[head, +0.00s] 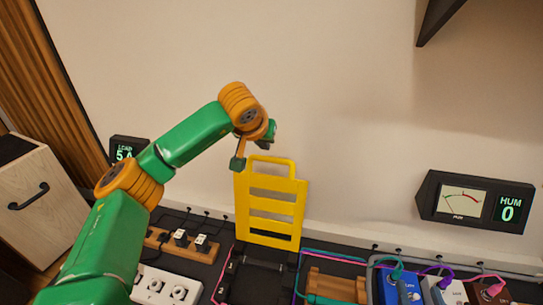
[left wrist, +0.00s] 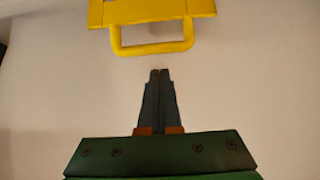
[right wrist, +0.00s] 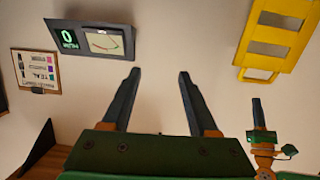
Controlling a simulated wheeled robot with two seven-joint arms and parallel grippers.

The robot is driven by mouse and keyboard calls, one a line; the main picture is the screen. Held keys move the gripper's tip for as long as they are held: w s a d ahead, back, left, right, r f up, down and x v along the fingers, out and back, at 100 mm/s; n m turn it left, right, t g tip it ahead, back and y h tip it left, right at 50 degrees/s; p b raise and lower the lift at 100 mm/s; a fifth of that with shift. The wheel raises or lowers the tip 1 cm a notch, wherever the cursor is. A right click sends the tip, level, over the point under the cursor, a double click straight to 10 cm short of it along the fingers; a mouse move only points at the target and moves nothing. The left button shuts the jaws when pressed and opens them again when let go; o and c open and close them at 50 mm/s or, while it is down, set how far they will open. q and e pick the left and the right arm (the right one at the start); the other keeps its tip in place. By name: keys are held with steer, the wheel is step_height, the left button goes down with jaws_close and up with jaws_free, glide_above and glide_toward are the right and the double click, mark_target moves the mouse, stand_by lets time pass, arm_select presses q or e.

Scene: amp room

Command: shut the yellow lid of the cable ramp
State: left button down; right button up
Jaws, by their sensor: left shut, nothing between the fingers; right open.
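The yellow lid (head: 270,205) of the cable ramp stands upright, swung open, with its loop handle at the top edge. The dark ramp base (head: 258,278) lies on the board below it. My left gripper (head: 271,132) is just above the handle and partly hidden by its own wrist. In the left wrist view its fingers (left wrist: 160,72) are shut and empty, with a gap between them and the handle (left wrist: 155,48). In the right wrist view the lid (right wrist: 275,38) is at upper right; my right gripper (right wrist: 157,73) is open and empty, well to one side of it.
Power sockets (head: 165,286) and a wooden block (head: 182,242) with plugs lie left of the ramp. Pedals (head: 400,290) with coloured cables stand at right. Displays are at the left (head: 128,150) and right (head: 475,202). The wall behind the lid is bare.

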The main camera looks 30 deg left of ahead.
arm_select(q)
steer(key=b+x, duration=0.1)
steer(key=x, duration=0.2)
steer(key=shift+w+f, duration=0.15)
steer(key=shift+f, duration=0.15)
steer(key=b+x, duration=0.1)
steer(key=x, duration=0.2)
steer(key=shift+w+f, duration=0.35)
arm_select(e)
steer(key=s+r+t+y, duration=0.1)
steer(key=r+t, duration=0.3)
steer(key=r, duration=0.4)
steer(key=s+a+r+n+t+y, duration=0.1)
steer(key=s+r+t+y, duration=0.1)
steer(key=r+t, duration=0.3)
steer(key=shift+a+r+y, duration=0.3)
steer(key=shift+r+y, duration=0.3)
steer(key=shift+r, duration=0.9)
steer(key=shift+f, duration=0.1)
